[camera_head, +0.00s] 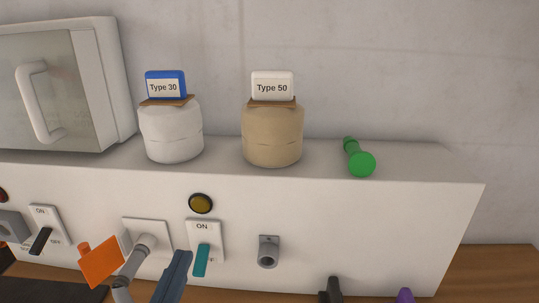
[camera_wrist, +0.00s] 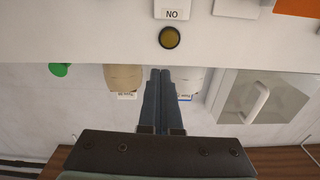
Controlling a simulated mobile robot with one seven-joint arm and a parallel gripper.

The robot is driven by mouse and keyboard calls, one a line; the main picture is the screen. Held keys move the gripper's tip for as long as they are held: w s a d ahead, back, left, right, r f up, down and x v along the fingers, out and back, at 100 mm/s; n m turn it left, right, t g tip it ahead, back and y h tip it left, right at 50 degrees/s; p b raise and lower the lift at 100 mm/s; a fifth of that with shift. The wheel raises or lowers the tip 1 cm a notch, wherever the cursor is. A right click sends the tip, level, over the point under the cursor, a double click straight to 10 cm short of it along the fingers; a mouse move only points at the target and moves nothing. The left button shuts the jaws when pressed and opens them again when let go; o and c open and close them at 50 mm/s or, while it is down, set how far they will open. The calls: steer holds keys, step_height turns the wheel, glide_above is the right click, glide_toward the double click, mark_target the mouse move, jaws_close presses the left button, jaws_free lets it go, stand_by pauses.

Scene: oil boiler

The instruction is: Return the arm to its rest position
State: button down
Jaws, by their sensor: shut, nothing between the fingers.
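My gripper (camera_head: 180,262) shows at the bottom of the head view as slim blue-grey fingers, in front of the white panel and just right of the grey pipe. In the wrist view, which is upside down, my gripper (camera_wrist: 160,72) has its two fingers side by side and touching, with nothing between them. The fingertips appear near the panel's upper edge, below the amber lamp (camera_wrist: 170,38) in that picture. The teal switch (camera_head: 202,260) is beside the fingers in the head view, its lever pointing down. The rest of my arm is mostly out of the head view.
On the ledge stand a white "Type 30" jar (camera_head: 171,132), a tan "Type 50" jar (camera_head: 272,136) and a green peg-like object (camera_head: 360,160). A cabinet (camera_head: 90,90) is at left. An orange handle (camera_head: 101,262), black switch (camera_head: 41,240) and grey socket (camera_head: 268,252) are along the panel.

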steer(key=w+d+r+t+p, duration=0.15)
steer(key=d+r, duration=0.25)
steer(key=r, duration=0.6)
steer(key=w+d+r+t+p, duration=0.1)
steer(key=d+r+t, duration=0.2)
steer(key=r, duration=0.8)
steer(key=s+d+r+t+p, duration=0.1)
steer(key=s+d+r+t, duration=0.1)
steer(key=r, duration=0.6)
steer(key=s+d+r+t, duration=0.2)
steer(key=s+d+r, duration=0.2)
steer(key=r, duration=0.5)
steer(key=shift+s+d+n+t+p, duration=0.35)
steer(key=shift+s+n, duration=0.05)
steer(key=shift+s, duration=0.5)
